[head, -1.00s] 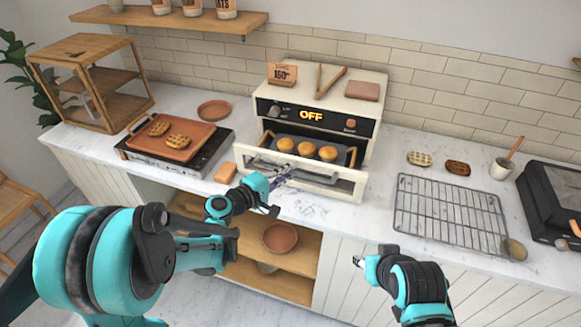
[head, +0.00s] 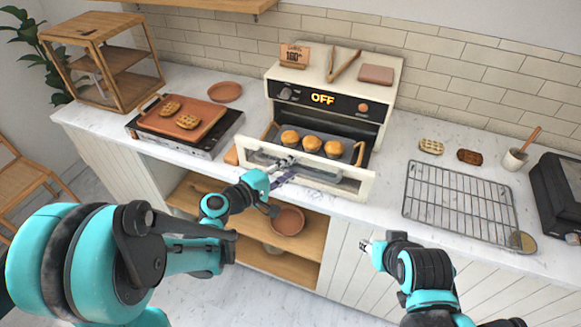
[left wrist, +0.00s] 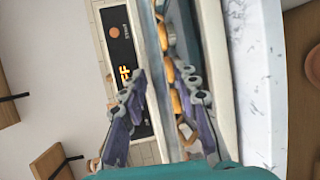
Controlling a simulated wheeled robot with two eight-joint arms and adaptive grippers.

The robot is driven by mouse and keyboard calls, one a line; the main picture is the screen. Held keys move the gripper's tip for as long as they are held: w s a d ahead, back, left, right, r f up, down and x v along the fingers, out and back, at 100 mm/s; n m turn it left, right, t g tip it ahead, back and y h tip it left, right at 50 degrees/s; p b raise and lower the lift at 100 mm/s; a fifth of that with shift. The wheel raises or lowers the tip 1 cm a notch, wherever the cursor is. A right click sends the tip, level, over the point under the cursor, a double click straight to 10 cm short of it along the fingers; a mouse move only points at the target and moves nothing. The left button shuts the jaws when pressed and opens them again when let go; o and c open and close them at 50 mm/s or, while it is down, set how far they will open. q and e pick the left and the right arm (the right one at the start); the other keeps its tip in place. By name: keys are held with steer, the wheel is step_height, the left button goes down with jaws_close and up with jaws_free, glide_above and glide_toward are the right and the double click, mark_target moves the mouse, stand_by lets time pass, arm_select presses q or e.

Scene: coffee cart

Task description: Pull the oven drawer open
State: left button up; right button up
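The cream oven (head: 334,80) stands on the counter with its display reading OFF. Its drawer (head: 352,184) is pulled out toward me, with several golden buns (head: 311,144) showing inside. My left gripper (head: 284,168) is at the drawer's front, left of its middle. In the left wrist view the fingers (left wrist: 167,105) are spread apart, one on each side of a long grey bar (left wrist: 156,50) by the drawer; a gap shows, and contact is unclear. My right gripper (head: 366,246) is in front of the counter, away from the oven; its fingers are too small to read.
A wire rack (head: 460,205) lies on the counter to the right, near a black appliance (head: 560,190). A griddle with waffles (head: 187,121) and a wooden shelf box (head: 105,60) stand left. An open shelf holding a bowl (head: 287,220) is below the drawer.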

arm_select(q)
steer(key=v, duration=1.2)
stand_by(0.4)
steer(key=s+f+m+g+y, duration=0.4)
steer(key=s+f+m+y, duration=0.1)
steer(key=s+f+m, duration=0.1)
steer(key=s+a+r+m+y, duration=0.1)
steer(key=s+a+m+y, duration=0.3)
steer(key=s+a+y, duration=0.1)
steer(key=shift+s+a+m+g, duration=0.3)
steer(key=shift+s+a+g, duration=0.1)
steer(key=shift+a, duration=0.25)
